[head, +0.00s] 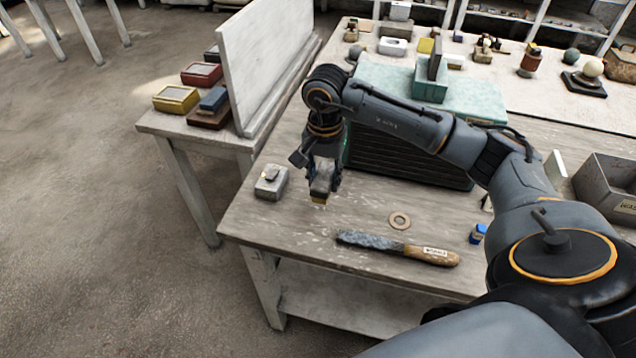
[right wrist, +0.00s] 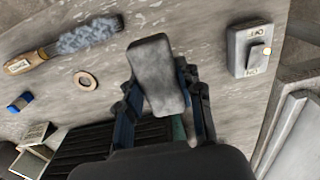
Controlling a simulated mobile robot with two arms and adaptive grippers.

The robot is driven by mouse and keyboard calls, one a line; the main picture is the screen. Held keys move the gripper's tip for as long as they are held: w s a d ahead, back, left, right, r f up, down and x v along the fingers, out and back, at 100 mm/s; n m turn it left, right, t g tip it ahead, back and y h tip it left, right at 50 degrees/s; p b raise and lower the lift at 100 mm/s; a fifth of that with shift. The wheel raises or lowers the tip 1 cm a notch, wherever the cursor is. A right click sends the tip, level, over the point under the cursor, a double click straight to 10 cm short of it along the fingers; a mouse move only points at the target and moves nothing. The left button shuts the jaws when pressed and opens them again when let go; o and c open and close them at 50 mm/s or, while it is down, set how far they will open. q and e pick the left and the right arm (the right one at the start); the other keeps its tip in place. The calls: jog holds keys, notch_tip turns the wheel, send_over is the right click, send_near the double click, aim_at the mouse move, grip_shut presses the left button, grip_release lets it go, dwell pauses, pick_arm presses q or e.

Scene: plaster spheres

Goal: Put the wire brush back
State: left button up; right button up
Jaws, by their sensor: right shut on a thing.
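My right gripper (head: 322,190) points down above the front left part of the workbench (head: 300,225). It is shut on a grey block with a yellowish lower edge, which looks like the wire brush (head: 319,199). In the right wrist view the brush (right wrist: 157,72) shows as a worn grey slab between the two fingers of the gripper (right wrist: 162,100). Its underside is hidden there, and I cannot tell whether it touches the bench. My left gripper is not in view.
A grey switch box (head: 271,182) stands left of my gripper. A flat, wooden-handled tool (head: 400,247), a ring (head: 399,220) and a small blue item (head: 478,233) lie right. A dark-fronted, green-topped unit (head: 400,155) stands behind. Bare bench lies between switch box and tool.

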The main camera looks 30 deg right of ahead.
jog(key=w+f, duration=0.1)
jog(key=w+d+f, duration=0.1)
jog(key=f, duration=0.1)
jog(key=w+f+p, duration=0.1)
jog(key=f, duration=0.1)
jog(key=shift+w+d+f, duration=0.15)
jog(key=shift+w+d, duration=0.1)
jog(key=shift+w, duration=0.15)
notch_tip(320, 180, down, 3)
jog(key=shift+p, duration=0.9)
jog(key=shift+w+f, duration=0.1)
jog(key=shift+f, duration=0.15)
jog(key=o, duration=0.6)
jog(key=shift+f+b, duration=0.1)
jog(key=shift+b, duration=0.2)
jog(key=shift+c, duration=0.2)
jog(key=o, duration=0.5)
jog(key=shift+c, duration=0.2)
